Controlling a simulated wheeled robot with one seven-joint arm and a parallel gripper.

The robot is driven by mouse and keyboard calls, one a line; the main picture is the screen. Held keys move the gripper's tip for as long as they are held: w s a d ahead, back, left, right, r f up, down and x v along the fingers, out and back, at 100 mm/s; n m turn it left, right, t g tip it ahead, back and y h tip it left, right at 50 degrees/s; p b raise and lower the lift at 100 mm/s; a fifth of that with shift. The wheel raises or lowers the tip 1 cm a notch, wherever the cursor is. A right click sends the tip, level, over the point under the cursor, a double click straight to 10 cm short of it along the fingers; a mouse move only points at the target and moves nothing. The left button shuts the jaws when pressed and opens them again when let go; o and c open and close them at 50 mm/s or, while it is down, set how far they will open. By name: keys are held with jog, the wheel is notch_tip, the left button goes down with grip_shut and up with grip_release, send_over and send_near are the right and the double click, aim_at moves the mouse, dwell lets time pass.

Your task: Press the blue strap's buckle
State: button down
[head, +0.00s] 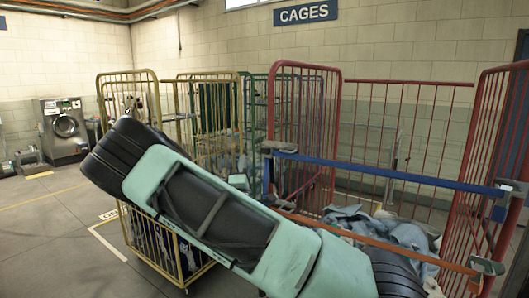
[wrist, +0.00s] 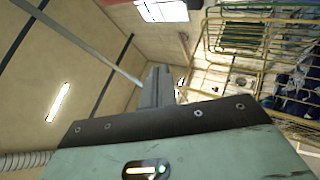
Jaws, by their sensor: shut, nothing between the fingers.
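The blue strap (head: 400,174) runs across the front of the red cage (head: 305,110) in the head view. A dark grey fitting (head: 513,187) sits at its right end, and a dark piece (head: 280,147) sits at its left end. I cannot tell for certain which is the buckle. My gripper (wrist: 157,88) shows in the wrist view as grey fingers, shut and empty. It is not clearly visible in the head view, where my mint arm fills the lower middle. The blue strap is not clearly seen in the wrist view.
An orange strap (head: 375,240) crosses lower, with a grey fitting (head: 487,265) at its right end. Grey-blue cloth (head: 385,226) lies in the red cage. A yellow cage (head: 128,92) stands behind my arm; yellow bars (wrist: 250,12) show in the wrist view. The left floor is open.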

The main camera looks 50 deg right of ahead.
aim_at(266, 151)
jog(key=shift+d, duration=0.1)
jog(key=d, duration=0.8)
jog(key=shift+w+d+b, duration=0.3)
jog(key=shift+w, duration=0.05)
jog(key=shift+d, duration=0.15)
dwell(1.7)
jog(key=shift+d, duration=0.25)
